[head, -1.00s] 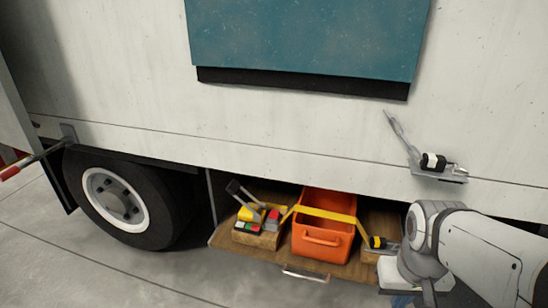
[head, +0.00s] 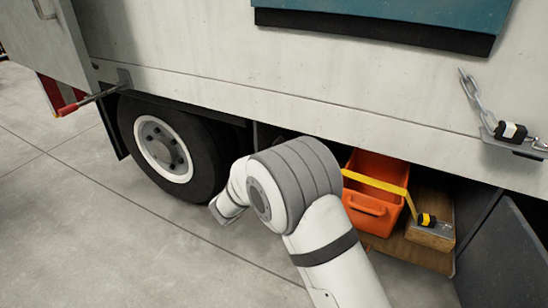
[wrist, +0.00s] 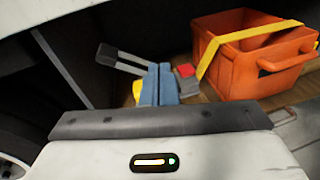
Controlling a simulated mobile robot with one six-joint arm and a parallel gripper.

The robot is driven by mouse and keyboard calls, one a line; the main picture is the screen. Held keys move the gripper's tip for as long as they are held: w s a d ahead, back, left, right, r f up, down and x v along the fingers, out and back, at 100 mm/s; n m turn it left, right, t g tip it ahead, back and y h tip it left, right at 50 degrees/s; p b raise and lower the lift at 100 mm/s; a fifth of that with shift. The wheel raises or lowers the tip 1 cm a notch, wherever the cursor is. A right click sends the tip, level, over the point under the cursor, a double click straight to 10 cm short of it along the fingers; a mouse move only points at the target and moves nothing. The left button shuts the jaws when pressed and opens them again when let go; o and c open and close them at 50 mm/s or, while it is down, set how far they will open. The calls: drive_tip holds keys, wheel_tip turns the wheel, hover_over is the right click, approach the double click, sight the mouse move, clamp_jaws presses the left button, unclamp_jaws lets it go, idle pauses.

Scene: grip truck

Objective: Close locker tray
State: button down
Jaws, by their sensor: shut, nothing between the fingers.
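The wooden locker tray (head: 425,258) juts out under the truck body in the head view. It bears an orange crate (head: 368,208) and a small wooden box (head: 432,237) with a tape measure. My arm hides the tray's left part and its front handle. My gripper's blue fingers (wrist: 155,85) are shut and empty in the wrist view, pointing toward the tray's left contents. The orange crate (wrist: 255,65) stands to their right there. I cannot tell whether the fingers touch anything. The fingers are hidden in the head view.
The truck wheel (head: 168,148) is left of the locker. A dark open panel (head: 505,250) stands at the right. A chain and latch (head: 510,132) hang on the truck side. Grey floor (head: 100,230) is free at the left front.

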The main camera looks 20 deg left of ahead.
drive_tip(key=s+a+f+n+t+y, duration=0.2)
drive_tip(key=a+f+n+y, duration=0.1)
drive_tip(key=a, duration=0.5)
drive_tip(key=w+d+b, duration=0.1)
drive_tip(key=w+b, duration=0.3)
drive_tip(key=w, duration=0.9)
drive_tip(key=shift+w+d+r+n, duration=0.2)
drive_tip(key=shift+n, duration=0.1)
